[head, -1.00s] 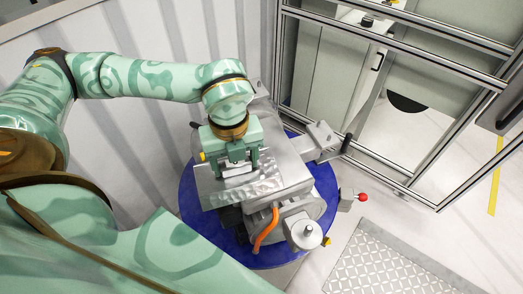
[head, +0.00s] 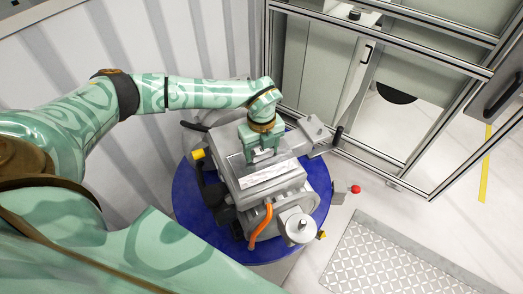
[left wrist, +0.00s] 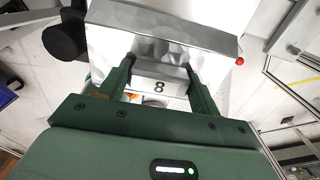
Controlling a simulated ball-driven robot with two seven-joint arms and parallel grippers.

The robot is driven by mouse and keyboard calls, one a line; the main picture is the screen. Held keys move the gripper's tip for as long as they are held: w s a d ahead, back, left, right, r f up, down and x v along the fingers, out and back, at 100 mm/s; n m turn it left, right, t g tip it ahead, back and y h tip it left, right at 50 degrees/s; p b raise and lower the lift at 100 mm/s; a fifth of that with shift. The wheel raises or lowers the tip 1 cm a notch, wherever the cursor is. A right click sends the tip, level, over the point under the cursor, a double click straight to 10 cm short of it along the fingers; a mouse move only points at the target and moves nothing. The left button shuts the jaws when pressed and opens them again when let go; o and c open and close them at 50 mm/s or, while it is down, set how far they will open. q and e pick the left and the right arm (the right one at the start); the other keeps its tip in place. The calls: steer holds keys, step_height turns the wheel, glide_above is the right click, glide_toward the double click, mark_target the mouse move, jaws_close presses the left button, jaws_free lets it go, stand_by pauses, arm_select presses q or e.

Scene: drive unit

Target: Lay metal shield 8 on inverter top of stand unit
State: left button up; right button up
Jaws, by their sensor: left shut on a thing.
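Metal shield 8 (head: 270,175) is a shiny silver plate, held flat over the top of the silver drive unit (head: 272,200). My left gripper (head: 261,153) comes down from above and is shut on it. In the left wrist view the shield (left wrist: 165,35) extends beyond the fingers (left wrist: 162,75), and a tab marked 8 (left wrist: 158,87) lies between them. The shield hides most of the inverter top, and I cannot tell whether it touches it. The unit stands on a round blue base (head: 195,232). My right gripper is out of view.
An orange cable (head: 261,226) and a grey cylinder (head: 299,226) are at the unit's front. A yellow part (head: 198,154) is at its left. A red knob (head: 355,189) sticks out at right. An aluminium frame (head: 400,185) stands behind right; a treaded plate (head: 385,255) lies on the floor.

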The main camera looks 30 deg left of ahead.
mark_target(261, 149)
arm_select(q)
steer(key=shift+f, duration=0.35)
steer(key=shift+f, duration=0.15)
steer(key=o, duration=1.1)
steer(key=shift+o, duration=0.2)
step_height(261, 149, up, 12)
steer(key=shift+r, duration=0.2)
